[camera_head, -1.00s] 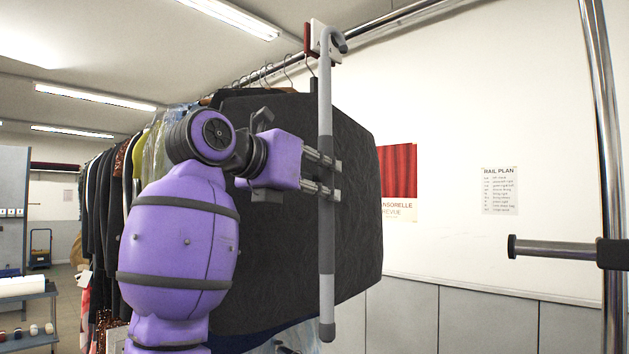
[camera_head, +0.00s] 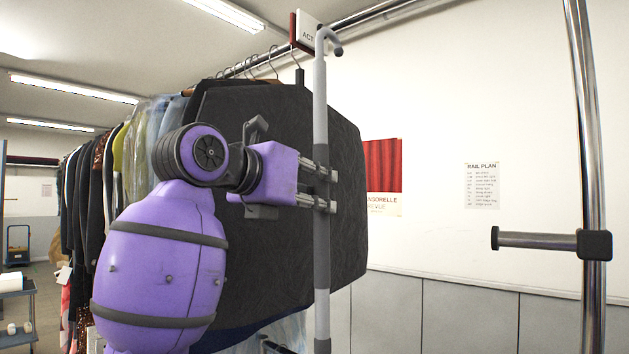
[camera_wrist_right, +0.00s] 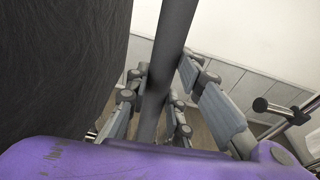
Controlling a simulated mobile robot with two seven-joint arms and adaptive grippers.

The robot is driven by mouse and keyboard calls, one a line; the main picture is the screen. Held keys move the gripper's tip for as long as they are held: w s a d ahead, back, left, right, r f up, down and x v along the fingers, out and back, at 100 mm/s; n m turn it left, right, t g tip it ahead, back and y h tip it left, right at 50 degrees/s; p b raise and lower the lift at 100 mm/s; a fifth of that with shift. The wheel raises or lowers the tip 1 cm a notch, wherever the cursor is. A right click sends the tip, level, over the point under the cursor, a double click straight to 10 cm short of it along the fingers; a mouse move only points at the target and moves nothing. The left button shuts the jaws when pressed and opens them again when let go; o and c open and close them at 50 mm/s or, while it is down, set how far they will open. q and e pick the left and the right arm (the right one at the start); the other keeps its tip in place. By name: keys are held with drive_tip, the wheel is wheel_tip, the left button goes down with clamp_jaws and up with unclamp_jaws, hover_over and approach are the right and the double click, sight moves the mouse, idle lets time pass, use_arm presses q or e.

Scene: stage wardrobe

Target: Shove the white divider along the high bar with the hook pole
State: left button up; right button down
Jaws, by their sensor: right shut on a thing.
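The white divider (camera_head: 307,32), with "ACT" lettering partly visible, hangs on the high bar (camera_head: 372,17) beside a red divider (camera_head: 292,28). My right gripper (camera_head: 324,190) is shut on the grey hook pole (camera_head: 321,120), which stands nearly upright. In the wrist view the fingers close around the pole (camera_wrist_right: 172,45). The pole's curved hook (camera_head: 329,36) is at bar height, just right of the white divider and overlapping its edge in the picture; I cannot tell whether they touch. My left gripper is out of view.
A large black garment bag (camera_head: 275,200) hangs close behind my right gripper, with several garments (camera_head: 110,170) farther left. An upright chrome post (camera_head: 588,150) with a short side arm (camera_head: 535,240) stands at right.

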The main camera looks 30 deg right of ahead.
sight(316, 217)
drive_tip(key=shift+f+b, duration=0.35)
drive_tip(key=shift+f, duration=1.9)
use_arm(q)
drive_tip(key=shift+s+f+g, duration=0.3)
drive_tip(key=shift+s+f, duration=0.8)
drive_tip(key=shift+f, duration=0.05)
use_arm(e)
drive_tip(key=f+v, duration=0.2)
drive_tip(key=v, duration=1.2)
drive_tip(key=w+a+f+v, duration=0.1)
drive_tip(key=f+v, duration=0.1)
drive_tip(key=v, duration=1.3)
drive_tip(key=shift+a+f, duration=0.3)
drive_tip(key=shift+a, duration=0.05)
drive_tip(key=shift+s, duration=0.15)
